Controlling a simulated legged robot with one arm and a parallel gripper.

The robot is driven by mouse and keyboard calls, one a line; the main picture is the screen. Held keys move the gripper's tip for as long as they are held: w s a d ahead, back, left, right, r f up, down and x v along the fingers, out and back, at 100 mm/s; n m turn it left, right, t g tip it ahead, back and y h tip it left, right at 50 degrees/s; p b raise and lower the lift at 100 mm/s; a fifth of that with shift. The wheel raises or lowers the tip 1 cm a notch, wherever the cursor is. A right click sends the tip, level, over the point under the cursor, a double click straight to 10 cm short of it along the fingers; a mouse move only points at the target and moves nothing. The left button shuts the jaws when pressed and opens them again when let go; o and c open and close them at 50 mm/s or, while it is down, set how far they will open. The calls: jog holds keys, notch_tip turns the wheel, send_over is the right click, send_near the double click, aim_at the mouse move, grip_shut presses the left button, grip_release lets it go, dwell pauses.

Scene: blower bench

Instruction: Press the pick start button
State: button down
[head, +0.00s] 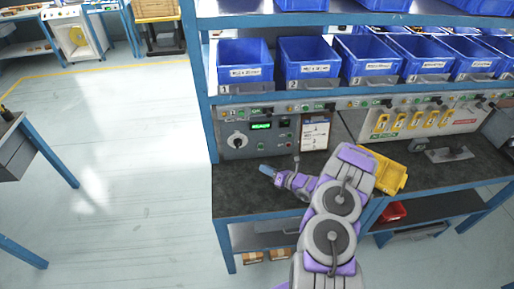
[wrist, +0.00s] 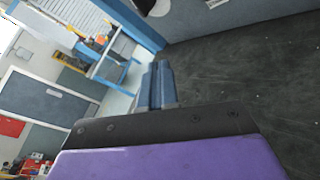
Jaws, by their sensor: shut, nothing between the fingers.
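The labels are too small to read, so I cannot tell which one is the pick start button. My gripper (head: 266,170) is shut and empty. It is over the dark bench top, in front of and below the panel, apart from it. In the wrist view my shut fingers (wrist: 160,72) point towards the open room, with the panel's lower part (wrist: 215,15) at the top.
Blue bins (head: 310,62) fill the shelf above. A clipboard sheet (head: 315,132) hangs right of the panel. A yellow bin (head: 388,172) stands on the bench top (head: 237,190) right of my arm. A red bin (head: 392,212) sits below. The bench's left part is clear.

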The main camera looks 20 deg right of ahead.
aim_at(261, 146)
jog(key=shift+d+f, duration=0.2)
jog(key=shift+f, duration=0.1)
jog(key=shift+d, duration=0.25)
jog(key=w, duration=0.2)
jog(key=w+d+b, duration=0.1)
jog(key=w, duration=0.3)
jog(key=shift+w+d, duration=0.25)
jog(key=shift+w+d+b, duration=0.2)
jog(key=shift+w+b, duration=0.05)
jog(key=shift+w, duration=0.25)
jog(key=shift+w+d+b, duration=0.15)
jog(key=shift+w+b, duration=0.05)
jog(key=shift+w, duration=0.25)
jog(key=shift+w, duration=0.1)
dwell(1.1)
jog(key=shift+w+r, duration=0.1)
jog(key=shift+w, duration=0.15)
